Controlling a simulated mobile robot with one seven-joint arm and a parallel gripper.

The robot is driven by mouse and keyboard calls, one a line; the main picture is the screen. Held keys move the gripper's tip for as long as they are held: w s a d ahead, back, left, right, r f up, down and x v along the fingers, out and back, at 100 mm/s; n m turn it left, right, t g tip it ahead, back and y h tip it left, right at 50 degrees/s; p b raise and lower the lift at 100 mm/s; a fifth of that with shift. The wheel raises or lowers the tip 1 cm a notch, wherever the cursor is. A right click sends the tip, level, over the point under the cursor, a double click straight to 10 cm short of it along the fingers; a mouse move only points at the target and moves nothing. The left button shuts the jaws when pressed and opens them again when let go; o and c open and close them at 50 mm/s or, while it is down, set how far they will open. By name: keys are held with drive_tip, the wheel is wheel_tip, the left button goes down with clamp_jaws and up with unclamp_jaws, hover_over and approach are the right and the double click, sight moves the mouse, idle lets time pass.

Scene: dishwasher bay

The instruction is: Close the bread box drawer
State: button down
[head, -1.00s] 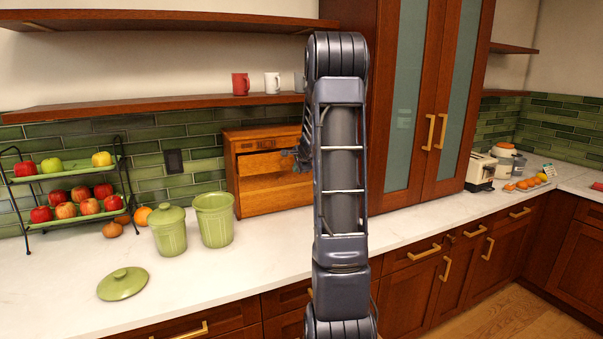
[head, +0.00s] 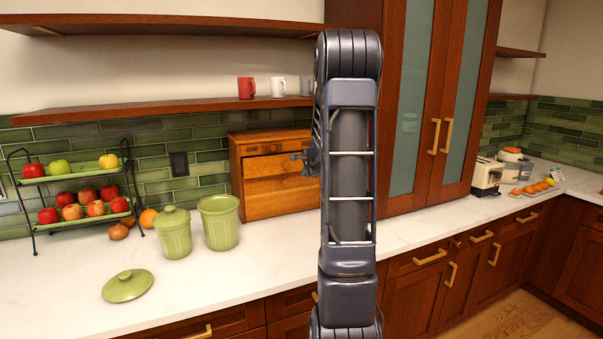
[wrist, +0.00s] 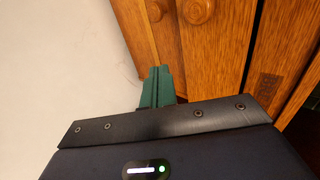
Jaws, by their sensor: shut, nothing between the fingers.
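The wooden bread box (head: 236,180) stands on the counter against the green tiled wall, left of my arm. Its drawer front (head: 275,166) looks close to flush with the box; a thin dark line runs along its top edge. I cannot tell whether it is fully shut. My gripper (head: 298,157) is at the right part of the bread box front, partly hidden by my arm. In the wrist view its green fingers (wrist: 157,84) are together and empty, close to the wooden front. A round wooden knob (wrist: 197,10) shows above them.
Two green canisters, one lidded (head: 174,235) and one open (head: 219,225), stand left of the bread box. A loose green lid (head: 127,286) lies on the counter (head: 215,280). A fruit rack (head: 75,190) is at the left. A tall cabinet (head: 405,110) stands right of the box.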

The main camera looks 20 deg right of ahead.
sight(296, 167)
drive_tip(key=v, duration=0.9)
drive_tip(key=w+r+x, duration=0.2)
drive_tip(key=x, duration=1.1)
drive_tip(key=shift+a+r, duration=0.15)
drive_tip(key=shift+a, duration=0.25)
drive_tip(key=shift+w, duration=0.1)
drive_tip(key=w, duration=0.3)
drive_tip(key=shift+w+r, duration=0.15)
drive_tip(key=shift+w, duration=0.15)
